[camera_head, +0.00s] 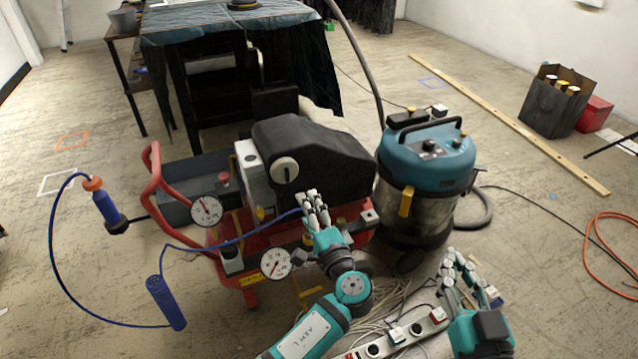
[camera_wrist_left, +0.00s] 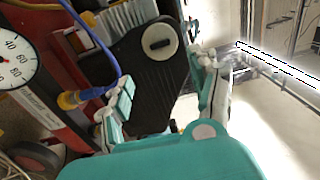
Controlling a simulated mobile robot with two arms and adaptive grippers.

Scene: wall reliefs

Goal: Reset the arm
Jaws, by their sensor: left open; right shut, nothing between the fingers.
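My left gripper (camera_head: 313,208) is open and empty in the head view. It is in front of the black-covered compressor (camera_head: 310,150), below its round knob (camera_head: 285,170). In the left wrist view its two fingers (camera_wrist_left: 163,90) are spread apart with the black cover and knob (camera_wrist_left: 156,42) beyond them. I cannot tell whether it touches anything. My right gripper (camera_head: 461,272) is shut and empty at the lower right, above a power strip (camera_head: 405,332).
A teal vacuum cleaner (camera_head: 425,165) stands right of the compressor. The red frame carries white gauges (camera_head: 207,210) and a blue hose (camera_head: 52,240). Loose cables lie below my arms. A dark bag (camera_head: 553,103) and wooden plank (camera_head: 500,120) are at right. Floor at far left is mostly clear.

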